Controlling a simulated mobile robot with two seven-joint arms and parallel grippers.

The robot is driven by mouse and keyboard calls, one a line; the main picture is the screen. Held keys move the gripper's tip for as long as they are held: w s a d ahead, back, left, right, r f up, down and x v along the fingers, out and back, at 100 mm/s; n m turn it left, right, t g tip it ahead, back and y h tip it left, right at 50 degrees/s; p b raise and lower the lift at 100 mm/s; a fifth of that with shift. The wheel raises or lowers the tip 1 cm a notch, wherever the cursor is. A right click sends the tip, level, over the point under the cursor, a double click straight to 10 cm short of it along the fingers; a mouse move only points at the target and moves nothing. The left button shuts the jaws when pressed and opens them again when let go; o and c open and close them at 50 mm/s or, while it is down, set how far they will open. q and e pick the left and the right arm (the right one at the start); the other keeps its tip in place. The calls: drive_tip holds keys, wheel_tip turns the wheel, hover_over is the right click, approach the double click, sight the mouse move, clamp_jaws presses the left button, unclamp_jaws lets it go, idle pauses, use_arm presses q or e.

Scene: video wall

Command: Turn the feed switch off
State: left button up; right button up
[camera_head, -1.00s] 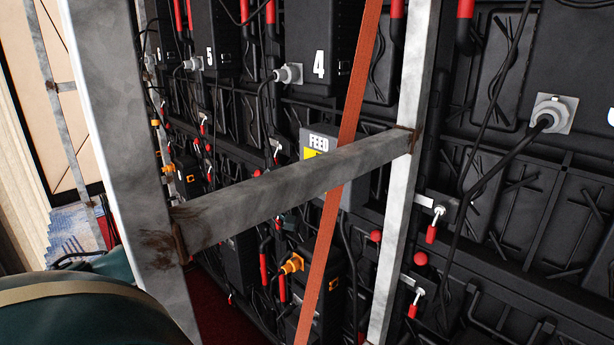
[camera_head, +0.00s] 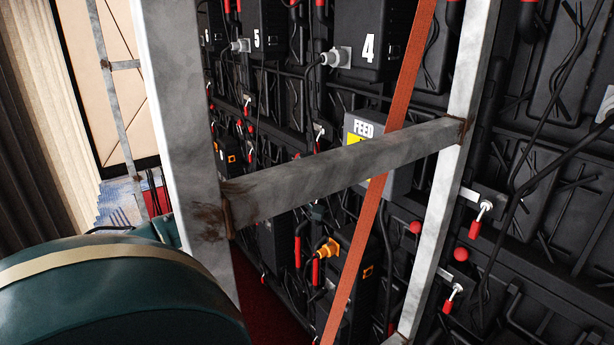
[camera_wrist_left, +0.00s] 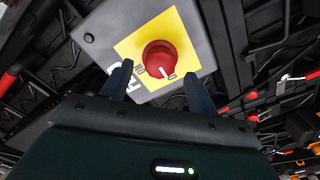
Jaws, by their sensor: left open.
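The feed box (camera_head: 394,180) is grey, with FEED in white letters and a yellow plate; in the head view the metal crossbar and an orange strap cover much of it. In the left wrist view the same box (camera_wrist_left: 100,38) shows its yellow plate (camera_wrist_left: 190,30) and a red rotary switch (camera_wrist_left: 160,58) with a white pointer mark. My left gripper (camera_wrist_left: 157,78) is open, its two dark fingers on either side of the lower part of the red switch in the picture. My right gripper is not in view.
A metal frame with an upright post (camera_head: 175,110) and a crossbar (camera_head: 340,170) stands between me and the wall. An orange strap (camera_head: 405,100) runs diagonally behind the crossbar. Black panels with cables, connectors and red-handled latches (camera_head: 480,218) fill the wall.

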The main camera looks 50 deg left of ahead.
use_arm(q)
drive_tip(key=s+b, duration=0.1)
drive_tip(key=s, duration=0.9)
drive_tip(key=shift+a, duration=0.4)
idle(0.7)
